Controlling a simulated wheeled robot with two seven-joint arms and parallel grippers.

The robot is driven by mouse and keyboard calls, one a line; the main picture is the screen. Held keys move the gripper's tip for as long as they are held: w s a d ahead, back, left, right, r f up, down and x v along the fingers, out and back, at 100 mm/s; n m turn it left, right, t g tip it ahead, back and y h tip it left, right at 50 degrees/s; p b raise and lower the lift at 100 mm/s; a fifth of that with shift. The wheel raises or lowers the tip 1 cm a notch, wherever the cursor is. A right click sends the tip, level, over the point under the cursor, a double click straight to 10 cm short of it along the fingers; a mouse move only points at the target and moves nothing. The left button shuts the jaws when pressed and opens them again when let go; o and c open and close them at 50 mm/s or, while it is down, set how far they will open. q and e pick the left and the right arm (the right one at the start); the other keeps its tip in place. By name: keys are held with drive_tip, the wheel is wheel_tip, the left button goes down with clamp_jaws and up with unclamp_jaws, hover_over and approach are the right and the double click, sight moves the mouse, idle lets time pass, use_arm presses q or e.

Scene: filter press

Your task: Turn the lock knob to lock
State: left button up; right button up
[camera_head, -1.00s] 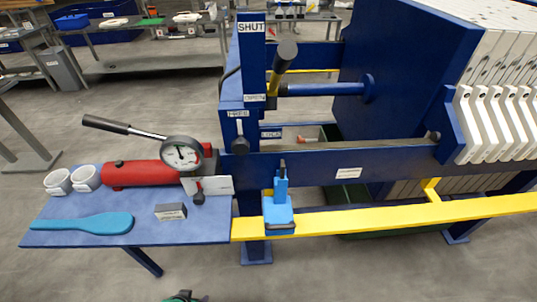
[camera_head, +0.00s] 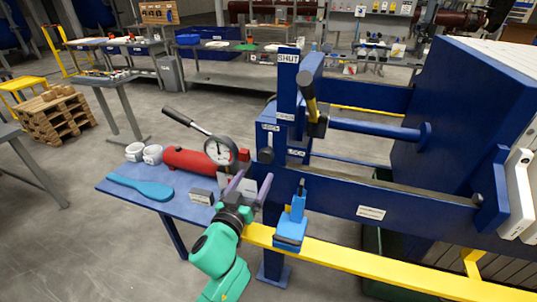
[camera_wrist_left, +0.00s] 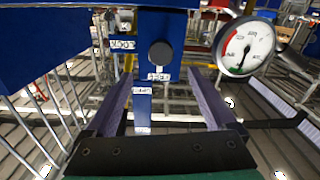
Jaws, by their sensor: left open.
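The lock knob (camera_head: 267,150) is a dark knob on the blue press post, with small white labels above it and to its right. In the left wrist view the knob (camera_wrist_left: 160,53) is a dark round shape on a blue face, beyond and between the fingertips, with labels around it. My left gripper (camera_head: 250,184) is open and empty, below and in front of the knob and apart from it. In the wrist view its two purple fingers (camera_wrist_left: 159,80) are spread wide. My right gripper is not in view.
A pressure gauge (camera_head: 219,150) on a red cylinder (camera_head: 188,161) stands close left of the knob. The blue side table also bears white cups (camera_head: 152,154), a blue scraper (camera_head: 140,187) and a grey block (camera_head: 202,197). A lever (camera_head: 309,93) rises right; a blue clamp (camera_head: 291,227) sits on the yellow rail (camera_head: 365,276).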

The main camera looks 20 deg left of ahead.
sight(265, 158)
use_arm(q)
drive_tip(key=w, duration=0.7)
drive_tip(key=w+p, duration=0.1)
drive_tip(key=w, duration=0.3)
drive_tip(key=shift+w+d+f, duration=0.1)
drive_tip(key=shift+w+d, duration=0.2)
drive_tip(key=shift+w, duration=0.05)
drive_tip(key=shift+s, duration=0.1)
drive_tip(key=c, duration=1.4)
